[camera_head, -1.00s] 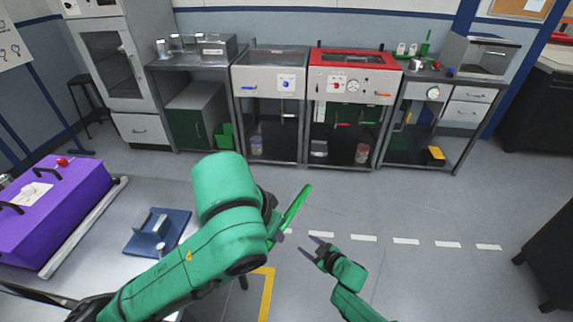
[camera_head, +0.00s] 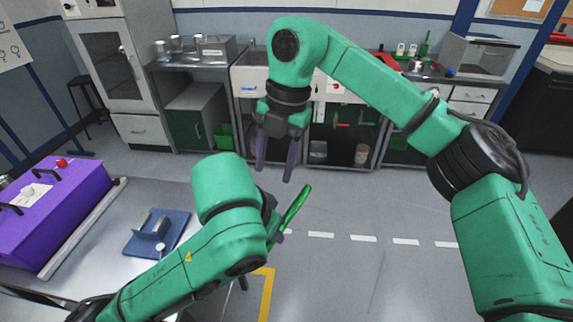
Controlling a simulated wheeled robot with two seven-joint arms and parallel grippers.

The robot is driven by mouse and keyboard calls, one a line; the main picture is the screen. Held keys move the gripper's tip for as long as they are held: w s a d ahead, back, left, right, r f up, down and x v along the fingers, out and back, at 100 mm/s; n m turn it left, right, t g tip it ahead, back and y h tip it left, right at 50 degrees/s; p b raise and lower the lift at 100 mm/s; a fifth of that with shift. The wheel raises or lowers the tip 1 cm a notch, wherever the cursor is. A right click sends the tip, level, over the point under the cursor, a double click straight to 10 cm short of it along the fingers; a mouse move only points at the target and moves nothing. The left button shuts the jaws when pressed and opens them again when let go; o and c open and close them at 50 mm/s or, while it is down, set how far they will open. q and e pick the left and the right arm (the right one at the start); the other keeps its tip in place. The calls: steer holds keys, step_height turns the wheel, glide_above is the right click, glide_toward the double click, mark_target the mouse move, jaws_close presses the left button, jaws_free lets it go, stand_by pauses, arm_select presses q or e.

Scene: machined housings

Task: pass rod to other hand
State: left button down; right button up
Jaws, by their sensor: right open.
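The green rod (camera_head: 295,205) sticks out up and to the right from my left gripper (camera_head: 277,230), tilted. My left gripper is shut on the rod's lower part; its fingers are mostly hidden behind my green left wrist. My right gripper (camera_head: 276,170) hangs with its two dark fingers pointing down. It is open and empty, above and slightly left of the rod's upper end in the picture, with a gap between them.
A light table with a blue plate fixture (camera_head: 150,246) and a purple case (camera_head: 55,222) lies at the left. Workbenches, one with a red-topped unit (camera_head: 385,62), line the back wall. The grey floor (camera_head: 370,215) right of the rod is clear.

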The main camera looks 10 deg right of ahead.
mark_target(289, 215)
arm_select(q)
steer(key=shift+s+a, duration=0.1)
steer(key=shift+a, duration=0.05)
arm_select(e)
steer(key=f, duration=0.3)
steer(key=s+d+f+h, duration=0.1)
steer(key=f, duration=0.3)
steer(key=s+f+m+h, duration=0.1)
steer(key=f, duration=0.3)
steer(key=shift+s+d, duration=0.2)
steer(key=shift+d, duration=0.15)
steer(key=shift+r, duration=0.1)
jaws_close()
arm_select(q)
steer(key=c, duration=0.7)
jaws_free()
